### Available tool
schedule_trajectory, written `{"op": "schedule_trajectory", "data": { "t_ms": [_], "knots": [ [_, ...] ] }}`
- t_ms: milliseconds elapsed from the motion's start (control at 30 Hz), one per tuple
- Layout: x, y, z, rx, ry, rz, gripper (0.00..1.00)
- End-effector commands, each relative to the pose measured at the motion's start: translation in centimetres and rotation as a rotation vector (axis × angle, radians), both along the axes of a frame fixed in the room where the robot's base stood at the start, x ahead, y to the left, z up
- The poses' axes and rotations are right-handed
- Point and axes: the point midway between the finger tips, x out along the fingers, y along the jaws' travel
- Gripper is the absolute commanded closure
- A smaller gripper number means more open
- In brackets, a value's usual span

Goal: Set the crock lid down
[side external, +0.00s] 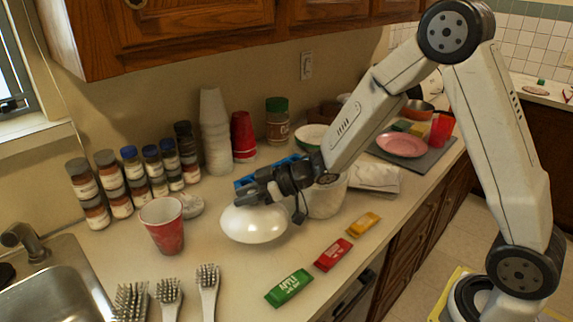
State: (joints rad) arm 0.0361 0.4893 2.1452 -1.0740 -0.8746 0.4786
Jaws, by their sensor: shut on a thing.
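The crock lid (253,225) is a glossy white rounded disc at the middle of the side view. My gripper (264,194) reaches in from the right and is shut on the lid at its upper edge. The fingers partly cover that edge. I cannot tell whether the lid's underside touches the counter (225,275). A white crock (327,198) stands just right of the lid, partly hidden behind my wrist.
A red cup (163,225) stands left of the lid. Green (288,288), red (333,255) and yellow (363,224) packets lie along the front edge. Several brushes (207,287) lie near the sink (50,285). Stacked jars (115,185) and white cups (214,135) line the wall.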

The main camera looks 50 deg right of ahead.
Motion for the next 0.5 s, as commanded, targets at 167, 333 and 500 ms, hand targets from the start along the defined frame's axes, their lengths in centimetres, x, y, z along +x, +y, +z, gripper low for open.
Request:
{"op": "schedule_trajectory", "data": {
  "t_ms": [167,333,500],
  "knots": [
    [0.0,0.0,-1.3,0.002,0.002,-0.001,1.00],
    [0.0,0.0,-3.1,0.001,0.001,-0.001,1.00],
    [0.0,0.0,-4.1,0.001,-0.001,0.000,1.00]
  ]
}}
